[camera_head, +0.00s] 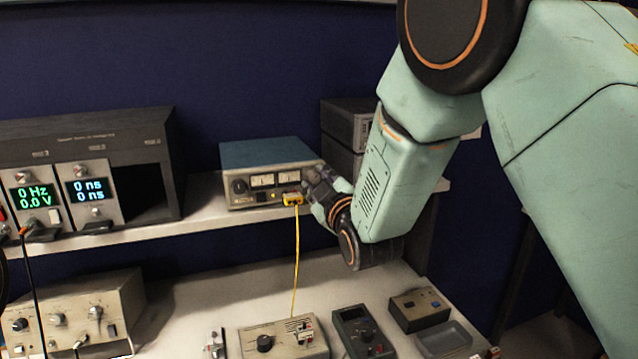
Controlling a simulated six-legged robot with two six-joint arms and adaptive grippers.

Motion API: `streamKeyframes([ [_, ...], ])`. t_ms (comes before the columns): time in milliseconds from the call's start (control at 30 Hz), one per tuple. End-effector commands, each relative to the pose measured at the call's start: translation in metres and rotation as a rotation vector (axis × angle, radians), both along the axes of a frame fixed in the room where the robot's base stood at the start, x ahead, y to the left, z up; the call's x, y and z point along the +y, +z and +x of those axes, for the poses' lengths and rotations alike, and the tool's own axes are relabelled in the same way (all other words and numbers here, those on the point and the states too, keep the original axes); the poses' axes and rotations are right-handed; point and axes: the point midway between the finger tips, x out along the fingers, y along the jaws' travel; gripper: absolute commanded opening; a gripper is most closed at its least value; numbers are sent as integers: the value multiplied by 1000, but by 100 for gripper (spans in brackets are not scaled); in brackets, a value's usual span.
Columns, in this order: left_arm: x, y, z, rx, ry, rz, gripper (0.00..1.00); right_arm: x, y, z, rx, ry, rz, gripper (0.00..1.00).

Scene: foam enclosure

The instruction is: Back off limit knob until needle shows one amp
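A blue-topped power supply (265,153) stands on the shelf, with two small white needle meters (274,180) on its front. The needles are too small to read. A dark knob (240,186) shows at the left of its front panel. A yellow plug (292,198) sits low on the panel, with a yellow cable (296,255) hanging from it. My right gripper (314,184) is at the right end of the panel and covers that part. Any knob there is hidden, and I cannot tell whether the fingers are closed on one. My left gripper is not in view.
A rack with lit green and blue displays (95,175) stands left on the shelf (203,205). Dark stacked boxes (348,125) stand behind my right gripper. Below, the bench holds a knobbed box (75,305), a beige box (283,340) and a handheld meter (362,332).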

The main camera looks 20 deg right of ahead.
Motion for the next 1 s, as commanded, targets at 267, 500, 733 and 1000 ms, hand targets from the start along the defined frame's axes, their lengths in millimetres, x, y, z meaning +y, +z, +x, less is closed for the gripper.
streamKeyframes([
  [267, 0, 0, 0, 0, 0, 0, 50, 0, -2, 0, 4, -1, 1, 46],
  [500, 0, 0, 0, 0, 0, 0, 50, 0, -2, -5, 6, -1, 1, 46],
  [733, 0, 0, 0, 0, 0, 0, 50, -2, -2, -38, 6, -1, 0, 46],
  [1000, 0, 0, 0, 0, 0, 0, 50, -3, -2, -87, 6, -1, -1, 46],
])
